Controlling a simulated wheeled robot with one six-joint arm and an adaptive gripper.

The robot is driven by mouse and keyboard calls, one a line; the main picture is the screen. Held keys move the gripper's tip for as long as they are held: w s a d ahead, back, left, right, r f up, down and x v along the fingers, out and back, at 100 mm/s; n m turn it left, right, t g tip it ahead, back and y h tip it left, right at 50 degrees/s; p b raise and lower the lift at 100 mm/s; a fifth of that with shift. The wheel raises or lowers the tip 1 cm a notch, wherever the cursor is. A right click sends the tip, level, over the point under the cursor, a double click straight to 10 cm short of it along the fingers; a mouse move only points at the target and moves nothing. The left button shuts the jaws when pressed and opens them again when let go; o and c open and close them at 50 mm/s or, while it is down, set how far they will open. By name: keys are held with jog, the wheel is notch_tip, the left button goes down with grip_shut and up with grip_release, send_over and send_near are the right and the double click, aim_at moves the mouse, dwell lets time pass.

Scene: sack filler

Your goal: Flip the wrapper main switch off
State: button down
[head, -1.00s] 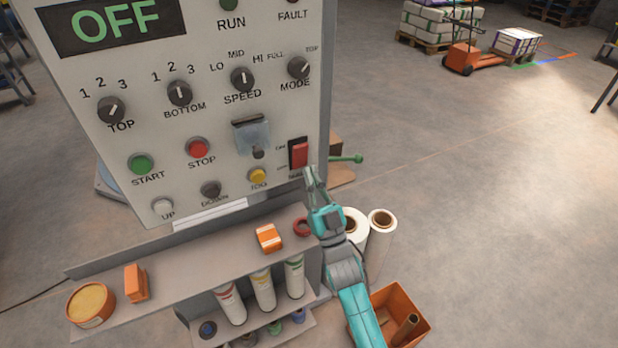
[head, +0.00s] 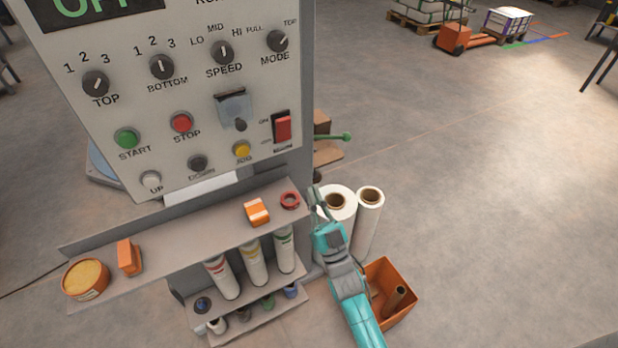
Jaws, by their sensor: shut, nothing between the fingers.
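The wrapper main switch is a red rocker (head: 283,128) in a dark frame at the right edge of the light grey control panel (head: 215,165).
A shelf (head: 190,222) under the panel holds an orange box (head: 256,212), a red ring (head: 290,200) and a round tin (head: 85,279). White rolls (head: 369,215) and an orange bin (head: 408,318) stand at right. A green-knobbed lever (head: 345,136) sticks out beside the panel.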

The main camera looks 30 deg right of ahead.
jog(key=shift+v, duration=1)
jog(key=shift+w+f, duration=0.1)
jog(key=shift+f, duration=0.05)
